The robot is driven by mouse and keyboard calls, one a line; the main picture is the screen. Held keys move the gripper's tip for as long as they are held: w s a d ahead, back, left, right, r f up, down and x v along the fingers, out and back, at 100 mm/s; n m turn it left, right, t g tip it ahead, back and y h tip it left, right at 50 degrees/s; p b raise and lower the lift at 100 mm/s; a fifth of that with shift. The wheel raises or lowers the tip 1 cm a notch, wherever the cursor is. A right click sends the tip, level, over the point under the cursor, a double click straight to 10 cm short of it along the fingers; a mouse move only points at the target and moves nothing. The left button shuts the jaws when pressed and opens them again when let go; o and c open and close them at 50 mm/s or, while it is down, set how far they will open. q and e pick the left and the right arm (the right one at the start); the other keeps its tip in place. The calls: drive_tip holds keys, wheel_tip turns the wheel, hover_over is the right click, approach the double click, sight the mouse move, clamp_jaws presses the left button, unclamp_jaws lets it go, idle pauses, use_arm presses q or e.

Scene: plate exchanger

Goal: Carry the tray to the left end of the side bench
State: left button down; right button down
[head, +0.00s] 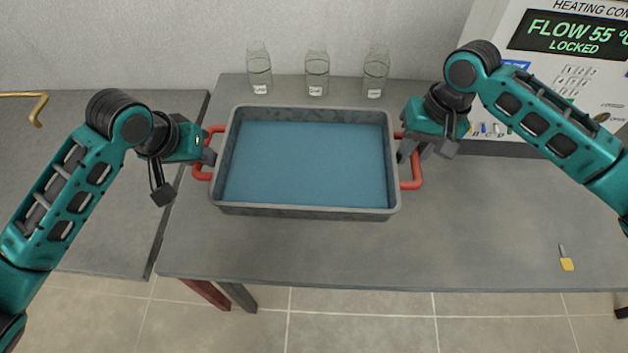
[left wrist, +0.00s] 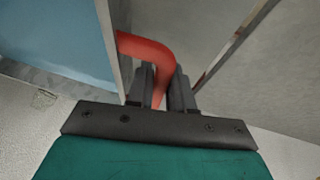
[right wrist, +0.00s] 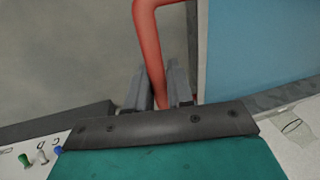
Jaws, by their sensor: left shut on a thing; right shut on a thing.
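A grey rectangular tray (head: 305,211) with a blue inner floor and a red handle at each end is in the middle of the head view, at the left part of a grey bench (head: 480,230). My left gripper (head: 207,157) is shut on the tray's left red handle (left wrist: 148,48). My right gripper (head: 405,155) is shut on the right red handle (right wrist: 148,40). The tray looks level. I cannot tell whether it touches the bench top or is just above it. A second grey bench surface (head: 110,225) lies at the left, past a narrow gap.
Three glass bottles (head: 317,72) stand in a row behind the tray. A heating control panel (head: 560,80) reading "FLOW 55" and "LOCKED" stands at the back right. A yellow-tagged key (head: 566,263) lies at the right. A brass pipe (head: 38,108) is at the far left.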

use_arm(q)
drive_tip(key=shift+d+r, duration=0.1)
drive_tip(key=shift+d, duration=0.05)
use_arm(e)
drive_tip(key=shift+w+d, duration=0.1)
drive_tip(key=shift+d, duration=0.2)
use_arm(q)
drive_tip(key=shift+f, duration=0.2)
use_arm(e)
drive_tip(key=shift+f, duration=0.15)
